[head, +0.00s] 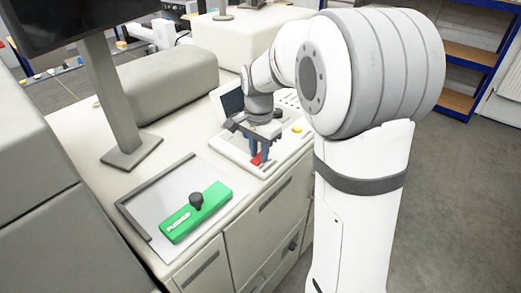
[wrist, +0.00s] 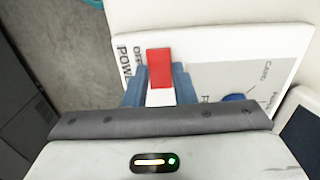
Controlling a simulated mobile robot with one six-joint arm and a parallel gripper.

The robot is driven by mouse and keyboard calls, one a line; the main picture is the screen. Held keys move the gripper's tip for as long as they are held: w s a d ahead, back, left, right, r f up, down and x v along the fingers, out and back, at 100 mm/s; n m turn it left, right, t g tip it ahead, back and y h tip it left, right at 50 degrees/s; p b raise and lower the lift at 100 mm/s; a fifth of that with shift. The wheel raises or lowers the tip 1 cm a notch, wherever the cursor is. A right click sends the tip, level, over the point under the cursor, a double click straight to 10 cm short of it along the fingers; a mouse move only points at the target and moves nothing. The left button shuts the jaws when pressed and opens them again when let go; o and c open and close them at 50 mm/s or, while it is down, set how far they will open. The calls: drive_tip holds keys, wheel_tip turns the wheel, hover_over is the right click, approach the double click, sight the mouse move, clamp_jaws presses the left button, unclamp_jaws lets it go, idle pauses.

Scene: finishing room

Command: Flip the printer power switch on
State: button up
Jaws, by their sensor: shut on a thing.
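The printer power switch is a red lever (wrist: 159,62) on a white control panel (wrist: 210,20). Partly cut-off lettering beside it reads "OFF" and "POW". In the head view the red lever (head: 257,159) shows low on the panel, just below my fingertips. My gripper (head: 261,147) points down at the panel, its blue fingers on either side of the lever and shut on it. The lower part of the lever is between the fingers. Which position the lever is in cannot be told clearly.
The panel also has a small dark screen (head: 232,103) and a yellow button (head: 297,128). A green block with a black knob (head: 211,212) lies on a framed plate to the left. A monitor stand (head: 131,150) rises behind. Open floor (head: 470,190) lies right.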

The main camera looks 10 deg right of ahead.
drive_tip(key=shift+c, duration=1.2)
drive_tip(key=shift+w+d+r+y+p, duration=0.1)
drive_tip(key=shift+d+r+y+p, duration=0.15)
drive_tip(key=shift+p, duration=0.35)
drive_tip(key=shift+w+g+y+p, duration=0.1)
drive_tip(key=shift+g+y+p, duration=0.25)
drive_tip(key=shift+g+p, duration=0.15)
drive_tip(key=shift+w+f+g+y+p, duration=0.1)
drive_tip(key=shift+f+g+y+p, duration=0.1)
drive_tip(key=shift+g+y+p, duration=0.3)
drive_tip(key=o, duration=1)
drive_tip(key=b+v, duration=0.1)
drive_tip(key=v, duration=0.6)
drive_tip(key=shift+d+r+b, duration=0.2)
drive_tip(key=shift+r+b, duration=0.1)
drive_tip(key=shift+r, duration=0.05)
